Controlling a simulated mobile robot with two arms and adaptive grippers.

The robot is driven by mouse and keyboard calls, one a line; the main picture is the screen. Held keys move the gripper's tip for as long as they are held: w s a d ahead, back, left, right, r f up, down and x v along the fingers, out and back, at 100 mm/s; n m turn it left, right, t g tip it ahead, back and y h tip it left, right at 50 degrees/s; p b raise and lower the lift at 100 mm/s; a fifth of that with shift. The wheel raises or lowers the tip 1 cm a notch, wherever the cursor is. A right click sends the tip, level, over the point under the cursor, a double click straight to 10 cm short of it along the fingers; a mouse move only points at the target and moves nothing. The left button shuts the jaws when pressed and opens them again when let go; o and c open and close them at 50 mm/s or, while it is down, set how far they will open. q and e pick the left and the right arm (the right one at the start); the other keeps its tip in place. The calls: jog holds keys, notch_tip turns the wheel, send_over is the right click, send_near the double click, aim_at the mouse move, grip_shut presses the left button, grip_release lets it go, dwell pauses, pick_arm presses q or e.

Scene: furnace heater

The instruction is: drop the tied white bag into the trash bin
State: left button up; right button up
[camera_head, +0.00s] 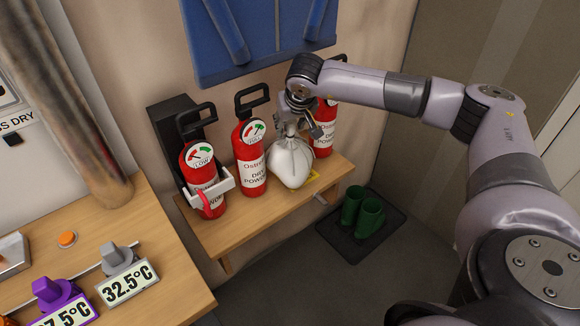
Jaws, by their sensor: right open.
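The tied white bag (289,163) stands on a small wooden shelf (207,232), its gathered neck pointing up. My right gripper (299,130) comes down from above at the bag's neck, with its fingers open. The fingers overlap the top of the bag in the picture, and I cannot tell whether they touch it. My left gripper is not in view. No trash bin can be made out in this view.
Red fire extinguishers (250,160) stand close to the bag on both sides, one in a black holder (168,120). Green boots (368,218) sit on a dark floor mat. A wooden counter (150,225) with temperature dials is at lower left. A blue panel hangs above.

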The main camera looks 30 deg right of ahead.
grip_shut()
dwell(0.6)
dwell(0.5)
